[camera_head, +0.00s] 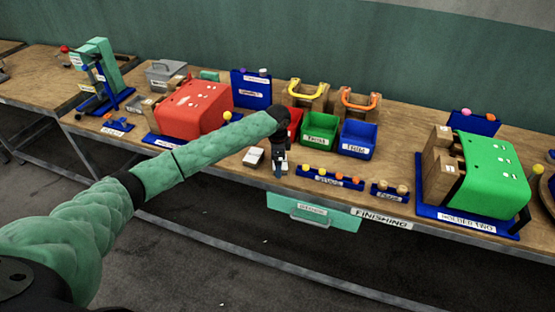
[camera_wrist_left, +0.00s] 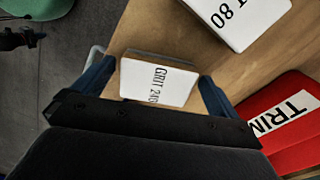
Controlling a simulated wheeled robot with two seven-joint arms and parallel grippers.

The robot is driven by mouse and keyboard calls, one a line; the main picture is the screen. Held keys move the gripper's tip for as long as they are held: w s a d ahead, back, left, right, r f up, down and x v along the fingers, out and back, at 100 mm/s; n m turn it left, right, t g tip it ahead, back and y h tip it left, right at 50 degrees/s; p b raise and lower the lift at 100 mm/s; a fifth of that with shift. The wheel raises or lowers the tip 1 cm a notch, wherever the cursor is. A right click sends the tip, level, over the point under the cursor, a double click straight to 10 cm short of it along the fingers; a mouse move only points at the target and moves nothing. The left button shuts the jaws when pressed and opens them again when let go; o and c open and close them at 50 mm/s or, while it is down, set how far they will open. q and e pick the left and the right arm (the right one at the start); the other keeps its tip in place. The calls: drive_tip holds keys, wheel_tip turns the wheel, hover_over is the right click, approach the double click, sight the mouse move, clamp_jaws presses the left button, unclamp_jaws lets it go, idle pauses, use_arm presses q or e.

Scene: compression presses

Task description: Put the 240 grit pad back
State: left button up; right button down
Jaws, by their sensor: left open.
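The 240 grit pad (camera_wrist_left: 158,82) is a block with a white top lettered GRIT 240. In the left wrist view it lies near the table edge, between the two blue fingers of my left gripper (camera_wrist_left: 155,85). The fingers stand apart on either side of the pad. In the head view my left gripper (camera_head: 280,168) points down at the table front, and mostly hides this pad. A second white-topped pad, with its label ending in 80 (camera_wrist_left: 238,14), lies beside it; it also shows in the head view (camera_head: 253,157). My right gripper is out of view.
A red bin (camera_wrist_left: 292,125) labelled TRIM stands close to the gripper. Green (camera_head: 319,128) and blue bins (camera_head: 358,139) stand to its right. A blue rack with coloured knobs (camera_head: 330,178) lies near the front edge, above a teal drawer (camera_head: 312,213). A red press (camera_head: 193,110) stands left.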

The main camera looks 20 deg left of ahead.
use_arm(q)
drive_tip(key=shift+r, duration=0.15)
drive_tip(key=shift+r, duration=0.15)
wheel_tip(320, 180, up, 12)
drive_tip(key=b, duration=0.4)
drive_tip(key=shift+b, duration=0.4)
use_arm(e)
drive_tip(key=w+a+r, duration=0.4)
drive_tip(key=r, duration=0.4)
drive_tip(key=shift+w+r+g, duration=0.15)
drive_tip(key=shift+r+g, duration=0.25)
use_arm(q)
drive_tip(key=shift+f, duration=0.3)
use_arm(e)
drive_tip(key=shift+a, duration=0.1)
